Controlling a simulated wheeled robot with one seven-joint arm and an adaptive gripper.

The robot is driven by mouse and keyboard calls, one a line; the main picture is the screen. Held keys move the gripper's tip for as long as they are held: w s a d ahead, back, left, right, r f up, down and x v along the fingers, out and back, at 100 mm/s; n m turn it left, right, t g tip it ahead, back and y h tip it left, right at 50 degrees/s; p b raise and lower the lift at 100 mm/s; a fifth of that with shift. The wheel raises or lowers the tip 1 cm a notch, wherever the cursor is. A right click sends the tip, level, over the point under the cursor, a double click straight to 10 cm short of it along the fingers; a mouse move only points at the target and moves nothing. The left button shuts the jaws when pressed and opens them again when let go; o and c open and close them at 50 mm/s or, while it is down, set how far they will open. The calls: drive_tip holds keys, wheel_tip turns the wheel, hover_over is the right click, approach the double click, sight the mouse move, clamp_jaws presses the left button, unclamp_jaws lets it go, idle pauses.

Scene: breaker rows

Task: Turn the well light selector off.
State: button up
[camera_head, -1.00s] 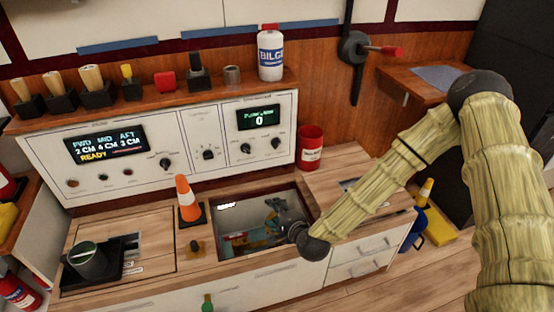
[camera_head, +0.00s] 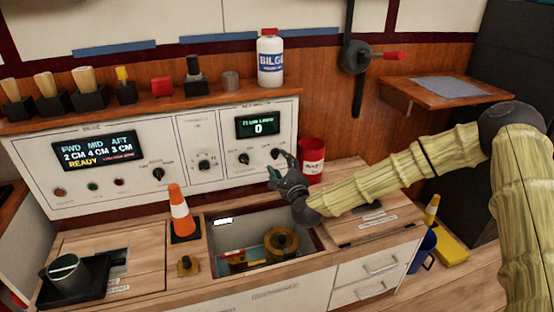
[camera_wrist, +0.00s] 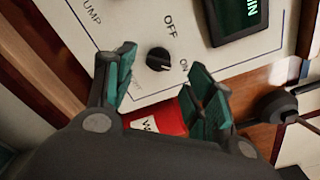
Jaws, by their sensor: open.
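A small black selector knob (camera_wrist: 158,60) sits on the white panel between OFF and ON marks in the wrist view. Its pointer seems turned toward ON, but it is small. In the head view it is the right-hand knob (camera_head: 277,153) under the small display, partly behind my fingers. No name for it is readable. My gripper (camera_head: 281,172) is open and empty in front of the panel, just below this knob. In the wrist view its green-padded fingers (camera_wrist: 163,88) stand on either side below the knob, apart from it. A white light strip (camera_head: 222,221) glows in the open well.
Another knob (camera_head: 244,158) is close on the left. A red can (camera_head: 312,158) stands right beside my gripper. An orange cone (camera_head: 181,214) stands left of the open well (camera_head: 316,240). A white bottle (camera_head: 270,58) is on the shelf above.

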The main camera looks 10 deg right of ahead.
sight(276, 156)
drive_tip(key=shift+w+a+b, duration=0.15)
drive_tip(key=shift+w+a, duration=0.05)
drive_tip(key=shift+w, duration=0.7)
drive_tip(key=shift+w+a+b, duration=0.1)
drive_tip(key=shift+w+a, duration=0.05)
drive_tip(key=shift+w, duration=0.75)
drive_tip(key=shift+w+a+b, duration=0.15)
drive_tip(key=shift+w+a, duration=0.05)
drive_tip(key=shift+w, duration=0.7)
drive_tip(key=c, duration=1)
